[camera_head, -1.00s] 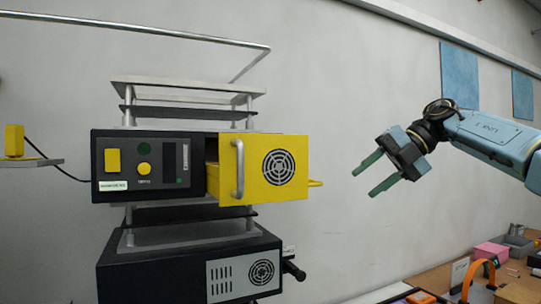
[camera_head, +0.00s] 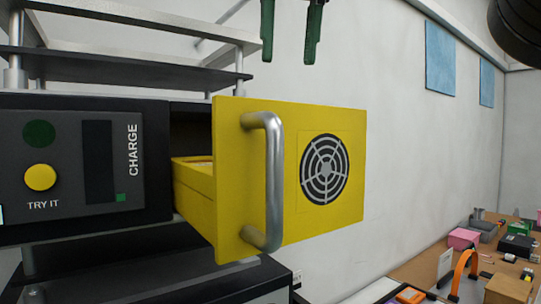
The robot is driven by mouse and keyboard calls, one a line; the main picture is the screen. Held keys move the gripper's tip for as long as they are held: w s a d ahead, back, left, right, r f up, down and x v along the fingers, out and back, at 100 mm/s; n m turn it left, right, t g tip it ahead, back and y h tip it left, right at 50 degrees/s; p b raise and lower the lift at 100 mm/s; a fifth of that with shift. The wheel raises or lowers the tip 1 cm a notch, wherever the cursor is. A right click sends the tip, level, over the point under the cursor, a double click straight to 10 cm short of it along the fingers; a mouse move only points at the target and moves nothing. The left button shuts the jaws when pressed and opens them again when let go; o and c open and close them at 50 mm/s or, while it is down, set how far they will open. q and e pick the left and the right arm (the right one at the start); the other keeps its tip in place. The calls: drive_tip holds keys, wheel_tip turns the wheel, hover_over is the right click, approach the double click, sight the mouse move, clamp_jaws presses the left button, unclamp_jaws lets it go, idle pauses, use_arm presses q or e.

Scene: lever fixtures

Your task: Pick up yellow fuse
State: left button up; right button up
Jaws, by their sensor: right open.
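My right gripper (camera_head: 288,60) is at the top of the view, its two green fingers pointing down and spread apart with nothing between them. It appears above the open yellow drawer (camera_head: 232,185), whose front has a metal handle and a round vent. I cannot make out a separate yellow fuse in the current view. Something yellow (camera_head: 195,161) shows at the drawer's inner edge behind its front, but I cannot tell whether it is a fuse or part of the drawer. My left gripper is not in view.
The black charge unit (camera_head: 70,215) with a yellow button (camera_head: 40,177) holds the drawer. Metal shelf plates (camera_head: 110,65) stand above it at the left. A cluttered wooden table (camera_head: 420,268) is at the lower right. The wall area right of the drawer is clear.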

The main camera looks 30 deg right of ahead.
drive_tip(key=x, duration=0.4)
drive_tip(key=s+x, duration=0.1)
drive_tip(key=x, duration=0.1)
drive_tip(key=shift+w+d+f, duration=0.1)
drive_tip(key=shift+d+f, duration=0.15)
drive_tip(key=shift+f, duration=0.25)
drive_tip(key=shift+w+f, duration=0.2)
drive_tip(key=shift+f, duration=0.35)
drive_tip(key=x, duration=0.2)
drive_tip(key=d+x, duration=0.1)
drive_tip(key=x, duration=0.1)
drive_tip(key=shift+w+f, duration=0.25)
drive_tip(key=shift+w, duration=0.05)
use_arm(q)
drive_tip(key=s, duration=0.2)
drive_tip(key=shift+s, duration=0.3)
use_arm(e)
drive_tip(key=shift+s+a, duration=0.1)
drive_tip(key=shift+a, duration=0.05)
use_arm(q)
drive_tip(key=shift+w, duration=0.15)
use_arm(e)
clamp_jaws()
